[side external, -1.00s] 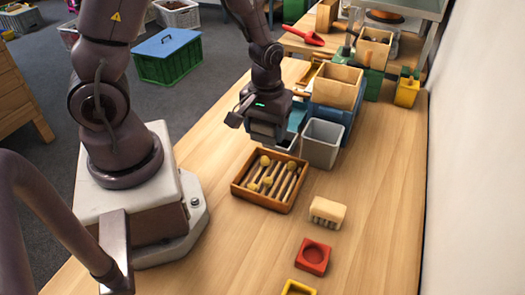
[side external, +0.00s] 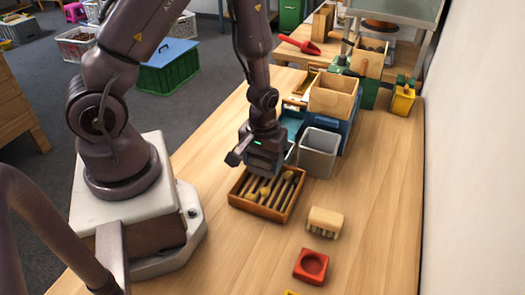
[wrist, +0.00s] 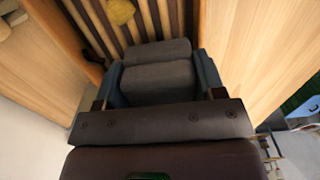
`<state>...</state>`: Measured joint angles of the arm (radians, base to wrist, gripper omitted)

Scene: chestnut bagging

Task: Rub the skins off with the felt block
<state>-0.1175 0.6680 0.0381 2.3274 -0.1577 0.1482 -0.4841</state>
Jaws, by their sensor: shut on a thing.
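My gripper (wrist: 160,82) is shut on a dark grey block (wrist: 155,52), which looks like the felt block. It shows between the two blue-grey fingers in the wrist view. In the side view my gripper (side external: 265,166) is over the back part of a shallow wooden tray (side external: 252,208) with dark slats. Several pale, skinned-looking nuts lie on the slats; one yellowish nut (wrist: 121,12) shows at the top of the wrist view. My gripper hides the tray's back edge. I cannot tell whether the block touches the slats.
A grey bin (side external: 318,152) stands close behind the tray, beside a blue container topped by a wooden box (side external: 335,97). A cream brush-like block (side external: 325,221) and a red holder (side external: 311,265) lie in front and to the right.

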